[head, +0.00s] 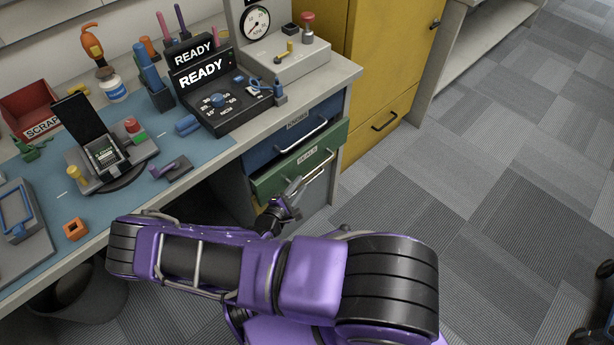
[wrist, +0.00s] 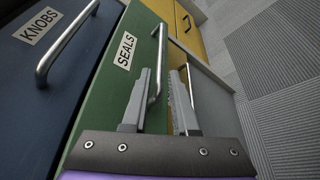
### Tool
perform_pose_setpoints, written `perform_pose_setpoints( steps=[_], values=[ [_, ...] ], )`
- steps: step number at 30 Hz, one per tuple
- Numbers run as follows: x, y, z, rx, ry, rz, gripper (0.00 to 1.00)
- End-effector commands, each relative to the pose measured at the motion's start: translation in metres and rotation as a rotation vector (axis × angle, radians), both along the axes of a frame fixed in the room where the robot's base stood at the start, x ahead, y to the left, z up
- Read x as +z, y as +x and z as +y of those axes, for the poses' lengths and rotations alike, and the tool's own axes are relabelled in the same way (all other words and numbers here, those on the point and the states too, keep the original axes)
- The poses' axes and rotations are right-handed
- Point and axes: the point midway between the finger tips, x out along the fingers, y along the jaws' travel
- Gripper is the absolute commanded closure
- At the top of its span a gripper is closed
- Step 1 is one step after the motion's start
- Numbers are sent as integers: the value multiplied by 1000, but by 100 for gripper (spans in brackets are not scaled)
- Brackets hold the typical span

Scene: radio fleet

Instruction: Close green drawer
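The green drawer (head: 272,182), labelled SEALS, is in the desk's pedestal below the blue drawer, and its front stands a little further out than the blue one. It also fills the middle of the wrist view (wrist: 108,100). Its metal bar handle (wrist: 161,50) runs along the front. My gripper (head: 293,191) is at the near part of this handle. In the wrist view its two fingers (wrist: 163,85) are apart, with the handle's near end between them, closer to the left finger. Contact cannot be told. Nothing is held.
The blue drawer (head: 294,132), labelled KNOBS, is above the green one. A yellow cabinet (head: 383,75) stands to the right. The desk top (head: 340,72) carries a READY panel (head: 222,97) and other devices.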

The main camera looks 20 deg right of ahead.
Motion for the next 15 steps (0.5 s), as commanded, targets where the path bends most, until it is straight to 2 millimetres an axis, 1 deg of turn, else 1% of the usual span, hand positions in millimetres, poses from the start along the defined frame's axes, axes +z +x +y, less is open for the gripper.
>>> perform_pose_setpoints(
  steps=[1,6,10,15],
  values=[
    [-4,6,-9,-3,0,-1,73],
    [-10,24,-31,-2,0,0,73],
    [-12,32,-40,-2,1,0,73],
    [-13,37,-45,-1,1,1,73]
  ],
)
